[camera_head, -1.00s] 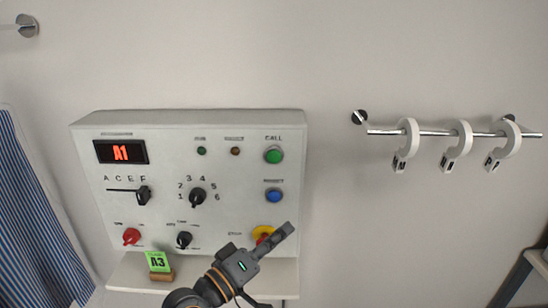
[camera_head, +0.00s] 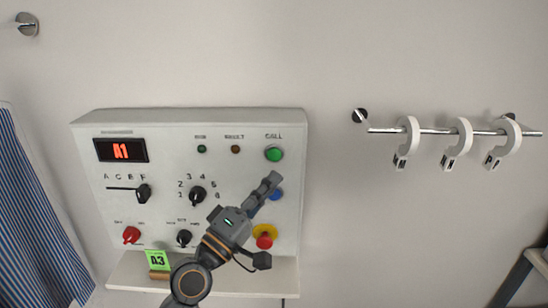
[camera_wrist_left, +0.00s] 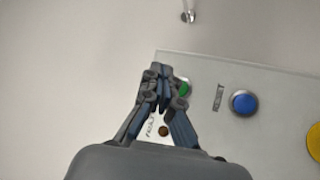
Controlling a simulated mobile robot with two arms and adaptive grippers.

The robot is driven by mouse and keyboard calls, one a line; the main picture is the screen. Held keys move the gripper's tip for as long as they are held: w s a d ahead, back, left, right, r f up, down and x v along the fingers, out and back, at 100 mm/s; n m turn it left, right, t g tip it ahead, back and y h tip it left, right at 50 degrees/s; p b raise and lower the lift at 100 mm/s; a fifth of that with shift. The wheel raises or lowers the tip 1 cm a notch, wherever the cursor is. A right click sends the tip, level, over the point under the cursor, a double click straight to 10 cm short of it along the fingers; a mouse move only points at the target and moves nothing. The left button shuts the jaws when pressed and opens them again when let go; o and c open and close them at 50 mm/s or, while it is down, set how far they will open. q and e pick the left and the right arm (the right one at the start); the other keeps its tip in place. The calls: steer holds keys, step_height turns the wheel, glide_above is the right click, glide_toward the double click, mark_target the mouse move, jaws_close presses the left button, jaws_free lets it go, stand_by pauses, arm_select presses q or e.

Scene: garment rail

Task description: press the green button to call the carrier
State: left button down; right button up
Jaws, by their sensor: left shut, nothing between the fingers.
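The green button (camera_head: 273,154) sits at the upper right of the white control panel (camera_head: 230,124), under the word CALL. My left gripper (camera_head: 273,180) is shut and empty, in front of the panel; in the head view its tips show below the green button and beside the blue button (camera_head: 277,194), which it partly covers. In the left wrist view the shut fingertips (camera_wrist_left: 158,72) partly hide the green button (camera_wrist_left: 184,88), and the blue button (camera_wrist_left: 243,103) is clear to the right. I cannot tell any contact. My right gripper is not in view.
The panel also has a display (camera_head: 121,151) reading A1, black knobs, a red knob (camera_head: 131,235) and a red stop button (camera_head: 264,241) on yellow. A green A3 card (camera_head: 157,260) stands on the ledge below. A rail (camera_head: 440,131) with white hooks is at right.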

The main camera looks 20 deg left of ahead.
mark_target(274, 155)
arm_select(q)
steer(key=w+a+b, duration=0.2)
steer(key=w, duration=0.5)
stand_by(0.6)
stand_by(0.9)
steer(key=shift+w+a+b, duration=0.1)
steer(key=shift+w+b, duration=0.25)
